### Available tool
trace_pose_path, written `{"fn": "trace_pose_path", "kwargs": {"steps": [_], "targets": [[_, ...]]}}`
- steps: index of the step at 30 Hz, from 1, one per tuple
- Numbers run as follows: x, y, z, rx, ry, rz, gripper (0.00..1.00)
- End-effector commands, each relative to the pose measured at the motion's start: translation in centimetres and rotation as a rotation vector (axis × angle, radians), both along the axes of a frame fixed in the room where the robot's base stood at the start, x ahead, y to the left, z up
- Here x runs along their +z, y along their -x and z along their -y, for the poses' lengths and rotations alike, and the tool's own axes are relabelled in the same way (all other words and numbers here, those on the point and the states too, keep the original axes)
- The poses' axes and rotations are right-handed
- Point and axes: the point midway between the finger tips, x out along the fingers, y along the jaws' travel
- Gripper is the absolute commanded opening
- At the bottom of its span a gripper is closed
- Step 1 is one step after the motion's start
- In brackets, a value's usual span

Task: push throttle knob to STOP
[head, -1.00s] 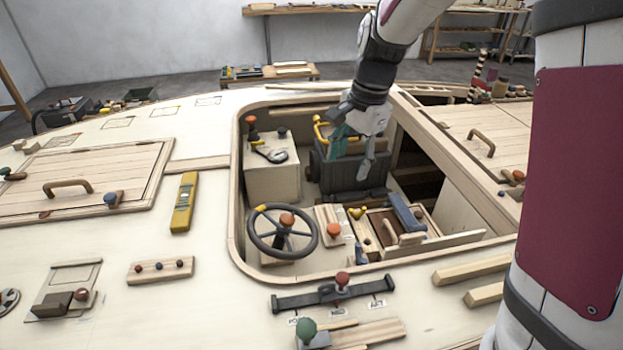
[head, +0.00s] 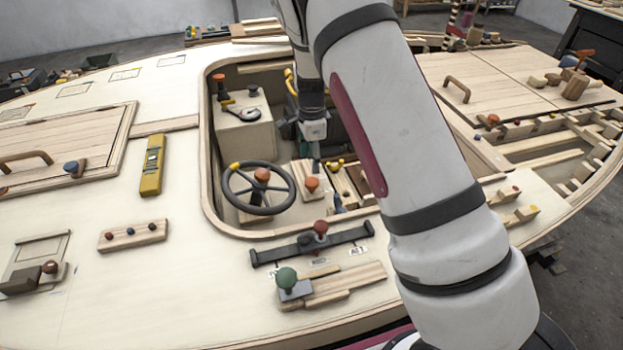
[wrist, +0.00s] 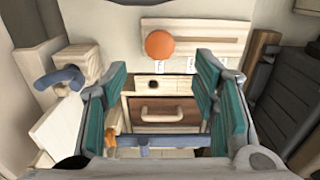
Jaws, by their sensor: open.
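The throttle knob looks to be the orange ball (wrist: 159,44) in the wrist view. It sits at the left end of a slotted wooden plate (wrist: 215,36) with small white labels along its lower edge, too small to read. In the head view the orange knob (head: 312,184) stands on its wooden block right of the steering wheel. My gripper (wrist: 162,78) is open and empty, its teal fingers spread either side of the view's middle, with the knob beyond them. In the head view my gripper (head: 315,152) is just behind the knob, partly hidden by my arm.
The dark steering wheel (head: 259,188) with another orange knob stands left of the throttle block. A box with a wooden handle (wrist: 158,113) lies below the plate in the wrist view. A blue-handled lever (wrist: 60,78) is at left. The cockpit rim (head: 207,150) surrounds this area.

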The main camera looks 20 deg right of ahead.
Motion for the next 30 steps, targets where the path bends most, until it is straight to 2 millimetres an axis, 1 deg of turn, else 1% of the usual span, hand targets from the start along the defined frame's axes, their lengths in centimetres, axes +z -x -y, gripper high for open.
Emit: {"fn": "trace_pose_path", "kwargs": {"steps": [1, 6, 12, 15, 18, 26, 27, 29, 30], "targets": [[-1.2, 0.1, 0.0, -0.001, 0.0, -0.005, 0.54], [-4.5, 0.1, 0.0, 0.001, 0.0, -0.004, 0.54], [-7.2, 0.0, 0.0, 0.002, 0.0, -0.002, 0.54], [-8.0, 0.0, 0.0, 0.002, 0.0, -0.002, 0.54], [-8.3, 0.0, 0.0, 0.002, 0.0, -0.001, 0.54], [-8.4, 0.0, 0.0, 0.002, -0.001, 0.0, 0.54], [-8.4, 0.0, 0.0, 0.002, -0.001, 0.0, 0.5], [-8.4, 0.0, 0.0, 0.002, -0.001, -0.001, 0.36], [-8.4, 0.0, 0.0, 0.002, -0.001, -0.001, 0.27]]}}
